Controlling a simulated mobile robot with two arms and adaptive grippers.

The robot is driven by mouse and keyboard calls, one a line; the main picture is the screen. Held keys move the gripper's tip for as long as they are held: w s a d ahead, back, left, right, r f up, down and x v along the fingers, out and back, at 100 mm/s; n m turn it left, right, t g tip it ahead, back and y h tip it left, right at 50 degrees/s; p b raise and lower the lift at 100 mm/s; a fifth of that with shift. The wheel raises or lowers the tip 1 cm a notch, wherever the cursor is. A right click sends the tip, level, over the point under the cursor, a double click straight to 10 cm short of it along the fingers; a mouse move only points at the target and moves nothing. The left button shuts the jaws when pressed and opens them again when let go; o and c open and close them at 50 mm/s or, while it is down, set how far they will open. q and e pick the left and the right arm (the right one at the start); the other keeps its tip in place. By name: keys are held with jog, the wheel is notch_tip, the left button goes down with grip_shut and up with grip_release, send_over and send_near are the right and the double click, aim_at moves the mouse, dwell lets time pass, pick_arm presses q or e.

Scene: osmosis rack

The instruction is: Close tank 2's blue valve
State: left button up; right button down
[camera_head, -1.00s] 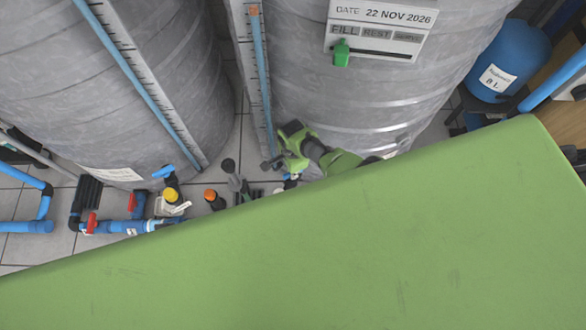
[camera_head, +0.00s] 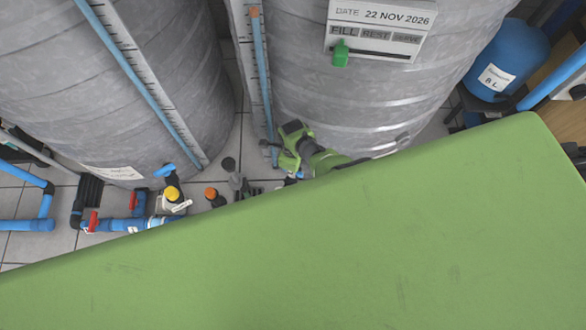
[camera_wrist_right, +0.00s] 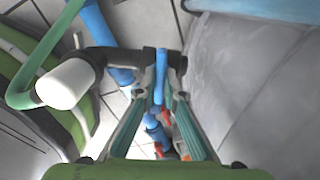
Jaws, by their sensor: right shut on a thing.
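Tank 2 appears to be the grey ribbed tank (camera_head: 360,95) at the right of the head view. My right gripper (camera_wrist_right: 161,95) is shut on a blue valve handle (camera_wrist_right: 160,65), which stands between its two teal fingers in the right wrist view. In the head view my right wrist is at the foot of this tank, and the handle there is mostly hidden by it. Another blue handle (camera_head: 164,171) is at the foot of the left tank (camera_head: 150,70). My left gripper is not in view.
My large green body part hides the lower head view. Blue pipes with red-handled valves (camera_head: 93,222) run along the floor at left. Yellow (camera_head: 171,194) and orange (camera_head: 211,193) caps stand near the left tank. A grey tank wall (camera_wrist_right: 260,90) is close at right in the wrist view.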

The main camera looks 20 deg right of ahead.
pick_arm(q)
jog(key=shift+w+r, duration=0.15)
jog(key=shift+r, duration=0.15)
pick_arm(e)
jog(key=shift+s+m, duration=0.1)
jog(key=shift+m, duration=0.3)
jog(key=c, duration=2.1)
grip_release()
jog(key=shift+c, duration=0.2)
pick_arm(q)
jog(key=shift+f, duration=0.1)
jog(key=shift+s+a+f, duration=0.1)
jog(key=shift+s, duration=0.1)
